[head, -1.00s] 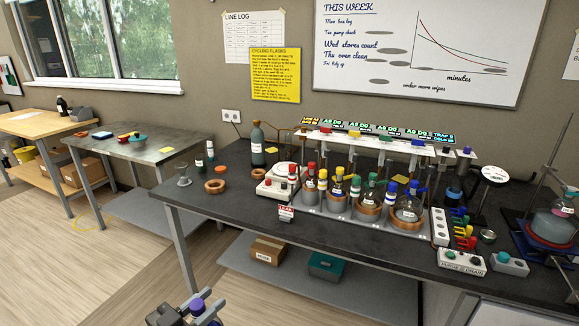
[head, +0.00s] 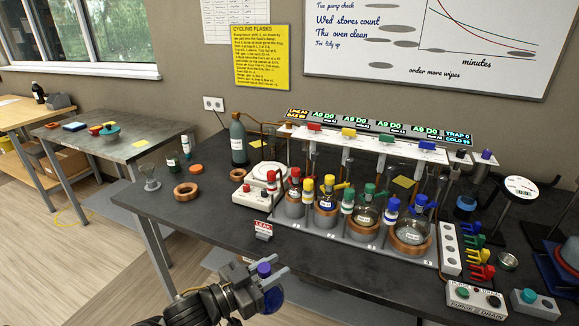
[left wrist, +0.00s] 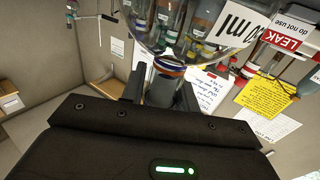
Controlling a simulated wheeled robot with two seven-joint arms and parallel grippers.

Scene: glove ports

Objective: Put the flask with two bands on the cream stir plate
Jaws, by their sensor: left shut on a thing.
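My left gripper (head: 272,280) is at the bottom of the head view, in front of the bench, shut on a glass flask with a blue-purple top (head: 264,269). In the left wrist view the fingers (left wrist: 160,85) close around the neck of this flask (left wrist: 168,65), which shows blue and orange rings and a label ending in "ml". I cannot count its bands clearly. The cream stir plate (head: 250,198), with a white round top and red-capped parts beside it, stands on the bench beyond the gripper, apart from the flask. My right gripper is not in view.
A LEAK sign (head: 263,229) stands at the bench's front edge. Several flasks sit in a grey rack (head: 345,240) to the right of the stir plate. Cork rings (head: 186,191) and a dark bottle (head: 238,142) stand left and behind.

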